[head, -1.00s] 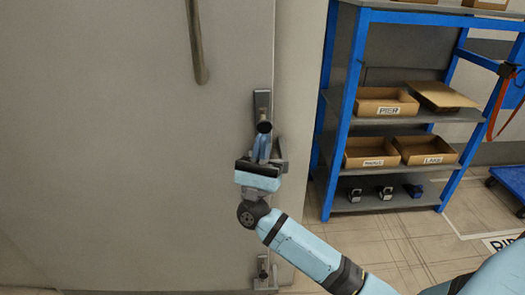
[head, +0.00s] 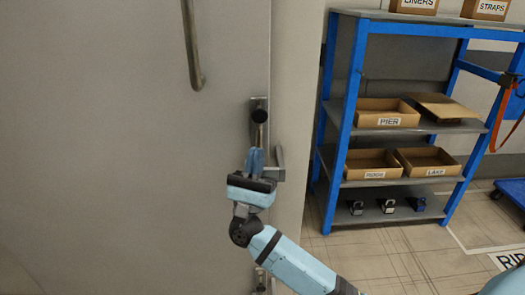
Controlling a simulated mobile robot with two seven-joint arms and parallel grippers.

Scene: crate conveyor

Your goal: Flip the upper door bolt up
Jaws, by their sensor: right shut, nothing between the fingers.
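The upper door bolt (head: 259,117) sits on the right edge of the grey door (head: 110,150), with a dark round knob near the top of its plate and a metal rod below it. My right gripper (head: 257,155) is shut and empty, pointing up, just below the knob and in front of the lower part of the bolt. It hides that part, and I cannot tell whether the fingertips touch the rod. A bracket (head: 279,163) shows at the gripper's right. My left gripper is out of view.
A long vertical door handle (head: 193,50) hangs up and left of the bolt. A lower bolt (head: 261,279) is partly behind my right arm. A blue-framed shelf (head: 343,125) with open cardboard boxes stands on the right. Floor is clear before it.

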